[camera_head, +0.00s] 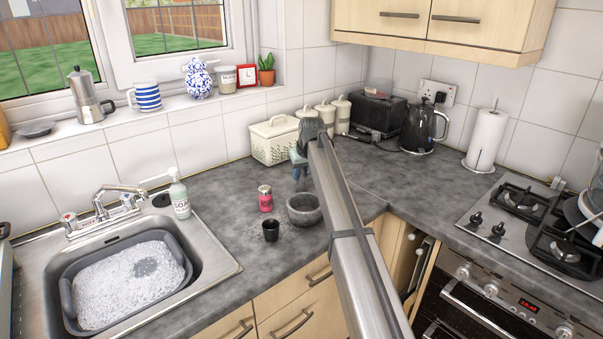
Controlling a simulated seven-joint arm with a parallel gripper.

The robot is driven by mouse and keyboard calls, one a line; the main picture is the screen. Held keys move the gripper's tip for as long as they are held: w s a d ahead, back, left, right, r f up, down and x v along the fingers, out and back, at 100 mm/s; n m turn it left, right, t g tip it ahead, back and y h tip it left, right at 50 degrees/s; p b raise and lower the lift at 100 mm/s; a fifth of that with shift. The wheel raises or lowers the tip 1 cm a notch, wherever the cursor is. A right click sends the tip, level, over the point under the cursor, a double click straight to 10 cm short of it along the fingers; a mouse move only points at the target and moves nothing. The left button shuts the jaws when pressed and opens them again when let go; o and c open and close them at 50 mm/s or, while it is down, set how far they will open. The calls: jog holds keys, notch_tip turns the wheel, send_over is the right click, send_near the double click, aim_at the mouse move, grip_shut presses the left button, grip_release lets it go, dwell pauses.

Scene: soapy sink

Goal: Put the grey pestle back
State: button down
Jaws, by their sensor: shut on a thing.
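A grey stone mortar (304,213) stands upright on the dark grey worktop near the inner corner. My gripper (301,182) is above the mortar and slightly behind it in the picture, pointing down. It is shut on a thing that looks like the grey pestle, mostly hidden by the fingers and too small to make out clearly. My arm comes in from the lower right and covers part of the worktop.
A black cup (271,231) and a pink-red jar (265,199) stand left of the mortar. A cream bread bin (273,142) stands behind my gripper. The sink (226,262) with a soapy basin is at left, the hob (466,222) at right. Worktop between jar and soap bottle (180,199) is clear.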

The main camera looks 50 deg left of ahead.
jog(key=shift+f, duration=0.15)
jog(key=c, duration=0.8)
grip_release()
jog(key=v, duration=1.2)
